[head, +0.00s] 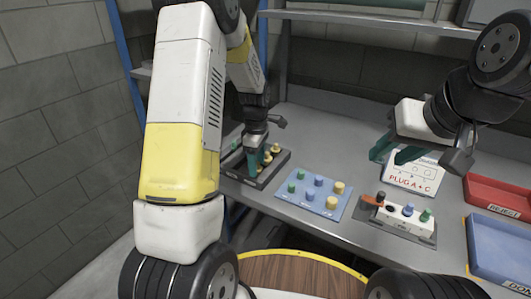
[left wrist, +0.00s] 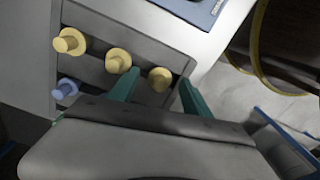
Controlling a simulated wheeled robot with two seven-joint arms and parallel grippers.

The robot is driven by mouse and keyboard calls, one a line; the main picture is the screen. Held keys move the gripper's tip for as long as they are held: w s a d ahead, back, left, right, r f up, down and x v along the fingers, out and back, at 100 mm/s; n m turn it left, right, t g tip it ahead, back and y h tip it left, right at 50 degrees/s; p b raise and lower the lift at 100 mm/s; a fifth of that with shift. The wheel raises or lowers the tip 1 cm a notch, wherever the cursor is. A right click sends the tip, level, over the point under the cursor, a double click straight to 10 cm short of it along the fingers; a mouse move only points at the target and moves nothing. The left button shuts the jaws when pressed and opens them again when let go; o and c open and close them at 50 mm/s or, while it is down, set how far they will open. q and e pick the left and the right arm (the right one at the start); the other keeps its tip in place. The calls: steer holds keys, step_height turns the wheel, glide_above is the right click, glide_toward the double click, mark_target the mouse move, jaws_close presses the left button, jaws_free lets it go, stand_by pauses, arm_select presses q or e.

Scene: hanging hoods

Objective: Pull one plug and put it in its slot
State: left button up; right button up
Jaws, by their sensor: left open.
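A dark rack (head: 262,178) at the left of the bench holds several yellow plugs, which also show in the left wrist view (left wrist: 118,60). My left gripper (head: 254,160) is over this rack, open. In the left wrist view, a yellow plug (left wrist: 160,78) shows between its fingertips, not visibly gripped. A blue plug (left wrist: 66,90) stands in the rack too. My right gripper (head: 395,154) is open and empty above the bench.
A blue board (head: 300,203) with green, blue and yellow plugs lies between rack and block. A sign reading "PLUG A + C" (head: 412,178) stands behind the block. A red reject tray (head: 500,195) and a blue tray (head: 498,250) are at the right. The bench's back middle is clear.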

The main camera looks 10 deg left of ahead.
arm_select(q)
steer(key=shift+r, duration=0.15)
step_height(320, 180, up, 7)
steer(key=s+d+r+m+t+h, duration=0.1)
steer(key=s+r+m+t, duration=0.2)
steer(key=s+r+m, duration=0.5)
steer(key=s+d+r+m+t+h, duration=0.1)
steer(key=s+r+m+t, duration=0.2)
steer(key=s+r+m, duration=0.6)
steer(key=s, duration=0.7)
steer(key=shift+s+r, duration=0.15)
steer(key=shift+r, duration=0.2)
steer(key=shift+d, duration=0.1)
